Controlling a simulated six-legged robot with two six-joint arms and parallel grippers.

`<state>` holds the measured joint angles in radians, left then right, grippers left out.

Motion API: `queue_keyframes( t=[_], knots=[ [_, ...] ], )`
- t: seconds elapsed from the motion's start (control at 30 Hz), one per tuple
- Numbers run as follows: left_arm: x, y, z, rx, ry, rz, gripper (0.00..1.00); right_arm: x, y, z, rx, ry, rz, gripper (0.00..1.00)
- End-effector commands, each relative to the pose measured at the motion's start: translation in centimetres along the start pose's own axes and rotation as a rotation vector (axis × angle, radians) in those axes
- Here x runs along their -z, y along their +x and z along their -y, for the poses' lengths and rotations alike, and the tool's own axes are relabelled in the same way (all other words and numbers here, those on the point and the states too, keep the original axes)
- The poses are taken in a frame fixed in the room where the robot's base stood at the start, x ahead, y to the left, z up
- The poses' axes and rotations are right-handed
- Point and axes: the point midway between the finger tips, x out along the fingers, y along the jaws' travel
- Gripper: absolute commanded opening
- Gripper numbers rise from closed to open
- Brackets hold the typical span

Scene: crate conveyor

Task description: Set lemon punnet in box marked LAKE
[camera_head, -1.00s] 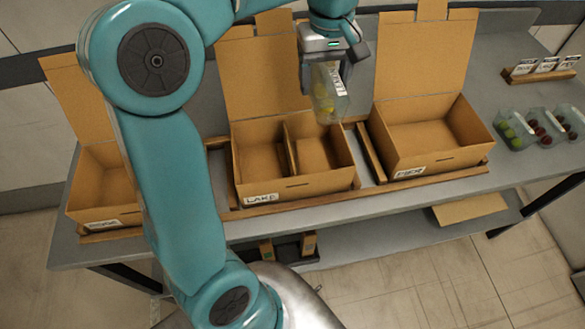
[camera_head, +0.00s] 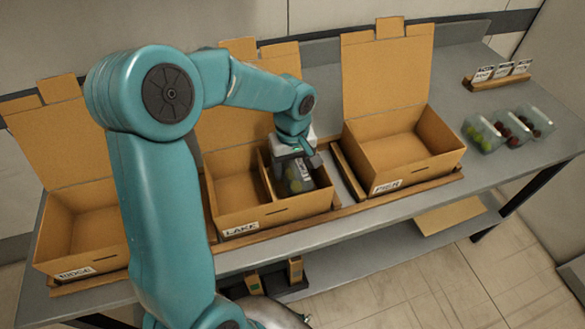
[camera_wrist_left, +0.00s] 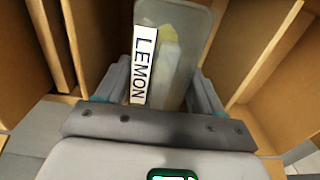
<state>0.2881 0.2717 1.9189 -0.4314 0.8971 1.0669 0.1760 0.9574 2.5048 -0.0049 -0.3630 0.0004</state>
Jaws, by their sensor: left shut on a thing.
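The lemon punnet (camera_head: 297,177) is a clear tub with yellow fruit; its LEMON label shows in the left wrist view, where the punnet (camera_wrist_left: 178,60) sits between the fingers. My left gripper (camera_head: 293,168) is shut on it. The gripper holds the punnet inside the right compartment of the open cardboard box marked LAKE (camera_head: 287,212). I cannot tell whether the punnet touches the box floor. The box's left compartment is empty. My right gripper is not in view.
An open box marked PIER (camera_head: 420,172) stands to the right and one marked RIDGE (camera_head: 85,262) to the left, partly behind my arm. Several fruit punnets (camera_head: 485,135) and a card rack (camera_head: 497,77) are at the table's right end.

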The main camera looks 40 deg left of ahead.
Motion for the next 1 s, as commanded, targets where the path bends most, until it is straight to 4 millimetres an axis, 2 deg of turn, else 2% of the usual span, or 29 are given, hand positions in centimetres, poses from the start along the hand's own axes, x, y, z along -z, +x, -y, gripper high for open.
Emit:
queue_keyframes(
  t=[0.1, 0.47, 0.5, 0.83, 0.93, 1.0],
  knots=[
    [0.0, 1.2, 0.0, 0.001, -0.001, 0.001, 0.38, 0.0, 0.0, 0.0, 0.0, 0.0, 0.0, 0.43],
    [0.0, 1.7, 0.0, -0.001, -0.001, 0.0, 0.38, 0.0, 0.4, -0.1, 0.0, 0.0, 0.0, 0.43],
    [0.0, 1.5, 0.0, -0.001, 0.0, 0.0, 0.78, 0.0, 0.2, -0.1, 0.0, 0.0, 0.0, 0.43],
    [0.0, 1.1, 0.0, -0.001, 0.0, 0.0, 0.78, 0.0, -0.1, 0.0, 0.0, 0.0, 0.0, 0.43],
    [0.1, 0.1, -0.1, -0.004, -0.001, -0.004, 0.78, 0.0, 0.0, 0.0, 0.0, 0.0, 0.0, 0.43],
    [0.1, -1.2, -0.1, -0.005, 0.0, -0.005, 0.78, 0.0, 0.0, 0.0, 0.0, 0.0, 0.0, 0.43]
  ],
)
